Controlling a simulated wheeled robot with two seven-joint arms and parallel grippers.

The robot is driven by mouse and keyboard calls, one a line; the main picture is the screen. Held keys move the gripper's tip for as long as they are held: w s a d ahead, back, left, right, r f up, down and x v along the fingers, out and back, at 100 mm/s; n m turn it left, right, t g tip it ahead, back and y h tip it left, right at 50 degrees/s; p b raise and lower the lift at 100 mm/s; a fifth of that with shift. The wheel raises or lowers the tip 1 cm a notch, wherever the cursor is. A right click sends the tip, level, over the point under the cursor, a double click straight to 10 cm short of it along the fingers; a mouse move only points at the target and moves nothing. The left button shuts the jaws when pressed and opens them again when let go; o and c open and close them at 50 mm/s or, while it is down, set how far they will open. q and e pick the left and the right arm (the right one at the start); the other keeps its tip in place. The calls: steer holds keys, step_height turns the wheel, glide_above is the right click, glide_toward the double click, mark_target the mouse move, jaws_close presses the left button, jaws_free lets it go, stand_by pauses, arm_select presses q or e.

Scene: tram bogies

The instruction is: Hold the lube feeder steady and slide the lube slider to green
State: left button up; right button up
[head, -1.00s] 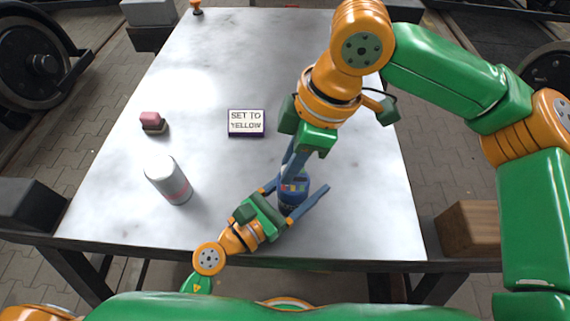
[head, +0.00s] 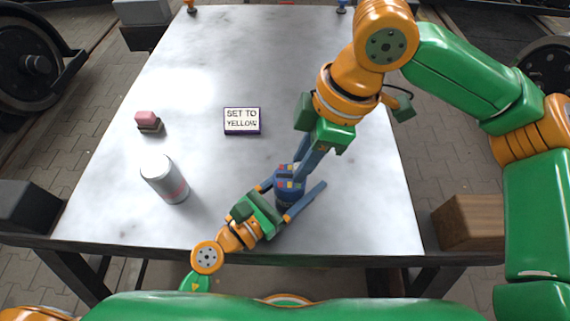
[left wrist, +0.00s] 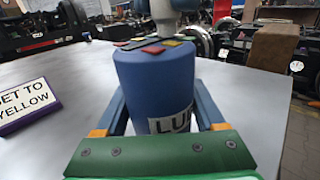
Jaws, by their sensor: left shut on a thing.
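The lube feeder (head: 288,198) is a blue cylinder standing upright near the table's front edge. In the left wrist view the feeder (left wrist: 150,85) fills the middle, with a partly hidden label reading "LU". Coloured patches, red, yellow and green among them, mark its top. My left gripper (head: 292,186) is shut around the feeder, one finger on each side. My right gripper (head: 298,172) reaches down from above, its fingertips at the far side of the feeder's top. The lube slider cannot be made out clearly, and the right jaw gap is unclear.
A sign (head: 241,121) reading "SET TO YELLOW" lies on the table (head: 200,60). A white-grey can (head: 165,180) and a pink-topped block (head: 149,122) stand at the left. A wooden block (head: 468,222) is beyond the table's right edge. The table's far middle is clear.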

steer(key=o, duration=0.3)
steer(key=shift+o, duration=0.2)
arm_select(q)
steer(key=o, duration=1.5)
arm_select(e)
steer(key=v, duration=1.2)
